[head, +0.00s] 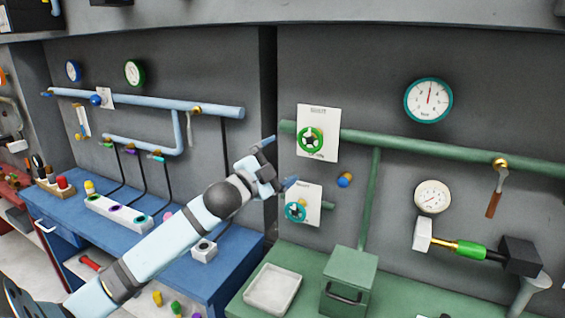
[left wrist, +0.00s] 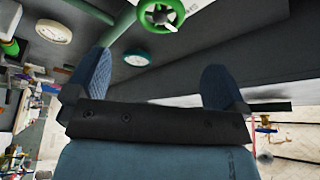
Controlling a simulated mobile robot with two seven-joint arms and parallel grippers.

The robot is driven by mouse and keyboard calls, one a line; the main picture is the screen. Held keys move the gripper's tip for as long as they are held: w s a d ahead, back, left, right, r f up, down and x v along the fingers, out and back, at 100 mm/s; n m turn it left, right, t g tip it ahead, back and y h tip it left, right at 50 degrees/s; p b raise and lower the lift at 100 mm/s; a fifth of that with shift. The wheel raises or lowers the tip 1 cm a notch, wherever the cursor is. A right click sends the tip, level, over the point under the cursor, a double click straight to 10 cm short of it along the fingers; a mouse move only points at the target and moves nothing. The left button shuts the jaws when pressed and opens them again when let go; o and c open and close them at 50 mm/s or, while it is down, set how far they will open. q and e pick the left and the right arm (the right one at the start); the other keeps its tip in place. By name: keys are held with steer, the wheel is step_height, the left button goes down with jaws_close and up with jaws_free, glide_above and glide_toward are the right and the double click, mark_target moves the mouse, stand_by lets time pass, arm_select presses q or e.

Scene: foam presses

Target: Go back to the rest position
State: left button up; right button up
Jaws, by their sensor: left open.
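My left arm reaches up from the lower left in the head view. My left gripper (head: 279,162) is open and empty, with its two blue-grey fingers spread apart. It is in front of the wall, near the green valve wheel (head: 310,139) and the teal valve wheel (head: 295,211). Whether a fingertip touches anything is hard to tell. The left wrist view shows the open fingers (left wrist: 157,82) with nothing between them and a green wheel (left wrist: 161,14) beyond. My right gripper is not in view.
A green bench (head: 240,303) carries a white tray (head: 272,289) and a green box (head: 348,282). A blue bench (head: 238,247) stands to the left. A green pipe (head: 400,143), a teal-rimmed gauge (head: 428,100) and a hanging lever (head: 494,203) are on the right wall.

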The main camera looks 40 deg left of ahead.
arm_select(q)
steer(key=s+d+f+n+g+p, duration=0.1)
steer(key=s+d+f+n+g, duration=0.25)
steer(key=f, duration=0.95)
steer(key=s+d+f+n+g+p, duration=0.15)
steer(key=s+d+f, duration=0.35)
steer(key=f, duration=0.7)
steer(key=s+d+f+n+g+h+p, duration=0.1)
steer(key=s+d+f+n+g, duration=0.3)
steer(key=s+d+f, duration=1.1)
steer(key=shift+s+d+f+n+p, duration=0.45)
steer(key=shift+s+f, duration=0.35)
steer(key=shift+s, duration=0.25)
steer(key=shift+a, duration=0.1)
